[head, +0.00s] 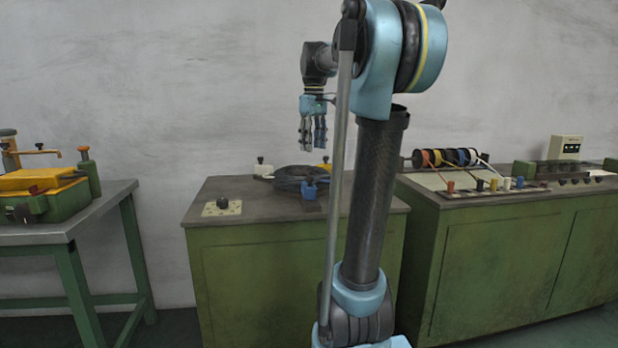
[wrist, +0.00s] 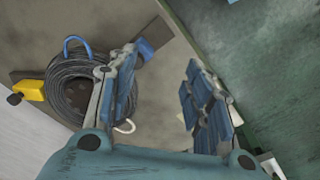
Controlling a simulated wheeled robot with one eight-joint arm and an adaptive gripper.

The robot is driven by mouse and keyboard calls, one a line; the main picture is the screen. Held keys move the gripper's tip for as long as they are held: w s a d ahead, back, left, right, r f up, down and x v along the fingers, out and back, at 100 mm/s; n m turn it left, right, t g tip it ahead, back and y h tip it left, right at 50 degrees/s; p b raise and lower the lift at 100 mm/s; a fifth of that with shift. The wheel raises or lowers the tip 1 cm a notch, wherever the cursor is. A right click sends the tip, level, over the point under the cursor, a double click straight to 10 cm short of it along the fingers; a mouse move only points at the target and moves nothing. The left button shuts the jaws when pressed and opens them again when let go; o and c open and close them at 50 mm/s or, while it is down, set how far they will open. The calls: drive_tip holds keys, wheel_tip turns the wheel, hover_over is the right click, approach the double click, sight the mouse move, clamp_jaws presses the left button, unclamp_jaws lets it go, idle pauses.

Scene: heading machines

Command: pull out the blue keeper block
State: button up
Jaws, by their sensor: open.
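The blue keeper block (head: 309,191) sits at the front side of a dark coil (head: 296,175) on the middle green cabinet. In the wrist view a blue block (wrist: 146,46) shows beside the upper tip of the left finger, which partly overlaps it. The coil also shows there (wrist: 62,103), left of my fingers. My gripper (head: 311,147) hangs above the coil, pointing down, with nothing between its fingers. In the wrist view its fingers (wrist: 162,60) are spread apart over bare cabinet top. It is not touching the block as far as I can see.
A pale plate with a dark knob (head: 222,205) is at the cabinet's front left. A bench with a yellow-green machine (head: 45,192) stands left; a cabinet with coloured spools (head: 448,158) stands right.

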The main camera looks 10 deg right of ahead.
wheel_tip(320, 180, up, 4)
drive_tip(key=n, duration=0.2)
hover_over(309, 186)
drive_tip(key=f, duration=1.1)
drive_tip(key=w+f, duration=0.1)
drive_tip(key=f, duration=0.5)
drive_tip(key=shift+d, duration=0.15)
drive_tip(key=shift+c, duration=0.5)
